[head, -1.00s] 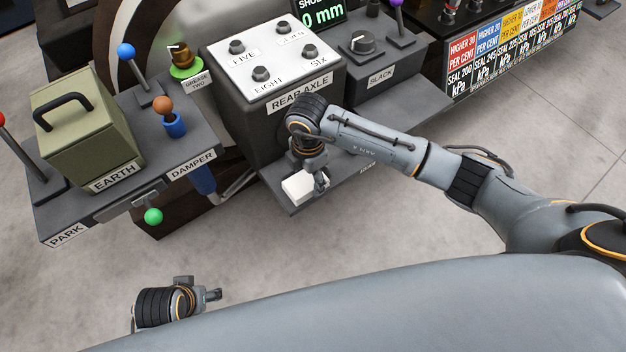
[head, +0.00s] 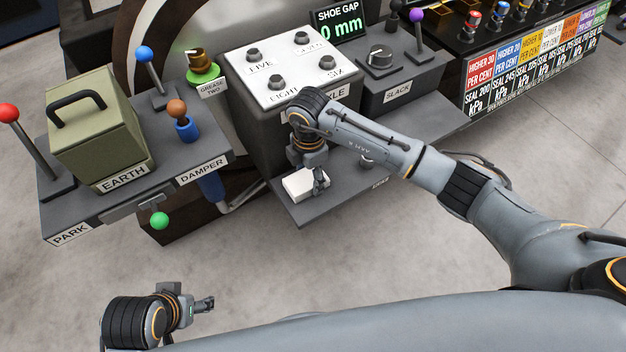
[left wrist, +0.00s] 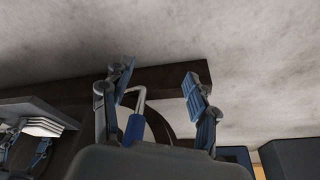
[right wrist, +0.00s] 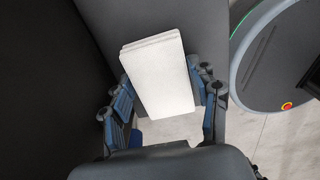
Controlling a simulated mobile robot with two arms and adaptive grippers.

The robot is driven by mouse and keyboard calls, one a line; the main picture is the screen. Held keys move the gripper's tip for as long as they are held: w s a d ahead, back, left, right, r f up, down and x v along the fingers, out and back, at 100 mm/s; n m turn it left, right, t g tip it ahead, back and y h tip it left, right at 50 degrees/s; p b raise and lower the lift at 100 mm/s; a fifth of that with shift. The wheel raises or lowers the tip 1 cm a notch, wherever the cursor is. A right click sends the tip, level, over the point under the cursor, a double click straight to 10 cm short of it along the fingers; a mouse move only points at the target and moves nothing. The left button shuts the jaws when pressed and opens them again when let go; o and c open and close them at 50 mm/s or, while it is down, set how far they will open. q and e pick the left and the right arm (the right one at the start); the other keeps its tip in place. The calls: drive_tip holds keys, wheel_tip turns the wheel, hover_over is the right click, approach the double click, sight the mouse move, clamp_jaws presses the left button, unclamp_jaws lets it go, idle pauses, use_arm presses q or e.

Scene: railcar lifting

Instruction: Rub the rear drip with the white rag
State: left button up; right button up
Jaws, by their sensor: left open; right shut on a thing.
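The white rag (head: 300,185) is a folded pad in my right gripper (head: 319,186), over the left end of the low grey shelf (head: 345,190) in front of the REAR AXLE box. I cannot tell whether it touches the shelf. In the right wrist view the rag (right wrist: 158,78) sits between the fingers of the right gripper (right wrist: 165,98). It also shows at the left in the left wrist view (left wrist: 42,127). My left gripper (head: 206,304) is open and empty over the floor, apart from the consoles; its spread fingers (left wrist: 160,92) show. No drip can be made out.
The REAR AXLE box (head: 262,125) stands behind the rag. Left is a console with a green EARTH box (head: 95,135), a red-knobbed lever (head: 9,113) and a green ball (head: 159,221) below. The SLACK box (head: 395,80) is right. Floor in front is clear.

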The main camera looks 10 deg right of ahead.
use_arm(q)
drive_tip(key=shift+v, duration=0.9)
use_arm(e)
drive_tip(key=shift+w+a, duration=0.2)
drive_tip(key=shift+w, duration=0.35)
use_arm(q)
drive_tip(key=shift+f, duration=0.1)
use_arm(e)
drive_tip(key=shift+r, duration=0.2)
drive_tip(key=shift+r+p, duration=0.85)
drive_tip(key=shift+r, duration=0.1)
drive_tip(key=shift+r+p, duration=0.35)
drive_tip(key=shift+r, duration=0.05)
drive_tip(key=shift+r+p, duration=0.6)
drive_tip(key=shift+r, duration=0.05)
drive_tip(key=shift+r+p, duration=0.5)
drive_tip(key=shift+r, duration=0.1)
use_arm(q)
wheel_tip(320, 180, down, 18)
drive_tip(key=g, duration=0.1)
drive_tip(key=shift+s, duration=0.25)
use_arm(e)
drive_tip(key=shift+r, duration=0.25)
use_arm(q)
drive_tip(key=shift+d, duration=0.1)
drive_tip(key=shift+f+p, duration=0.1)
drive_tip(key=shift+p, duration=0.2)
use_arm(e)
drive_tip(key=shift+r, duration=0.1)
